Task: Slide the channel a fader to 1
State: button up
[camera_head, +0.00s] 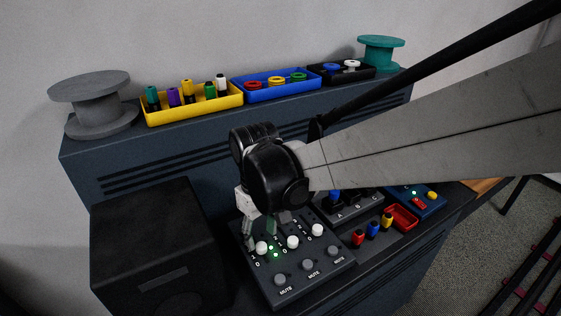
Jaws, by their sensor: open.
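The fader panel (318,266) is a dark box on the lower desk, with three white fader knobs. The leftmost knob (261,248), the middle knob (292,242) and the right knob (317,230) stand in a row above grey mute buttons. The leftmost knob sits near the lower end of its track, close to a 0 mark. The channel letters are hidden or too small to read. My gripper (260,234) is open and points down at the leftmost knob, its fingertips just above and around it. I cannot tell whether they touch it. My wrist hides the panel's upper part.
A black box (150,245) stands close left of the panel. To the right are a switch box (352,209), coloured plugs (373,230), a red tray (402,216) and a blue box (425,205). Spools and connector trays, including a yellow tray (200,107), line the upper shelf.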

aim_at(262, 245)
notch_tip(262, 245, up, 8)
dwell(0.4)
jog(key=s+d+m+t, duration=0.3)
jog(key=s+d+m, duration=0.1)
jog(key=d, duration=1)
jog(key=s+d+r+m+t, duration=0.1)
jog(key=s+d+m+t, duration=0.3)
jog(key=d, duration=1)
jog(key=shift+s+d+r+m, duration=0.25)
jog(key=shift+s+d+m, duration=0.1)
jog(key=shift+s+m, duration=0.4)
jog(key=shift+w, duration=0.1)
dwell(0.9)
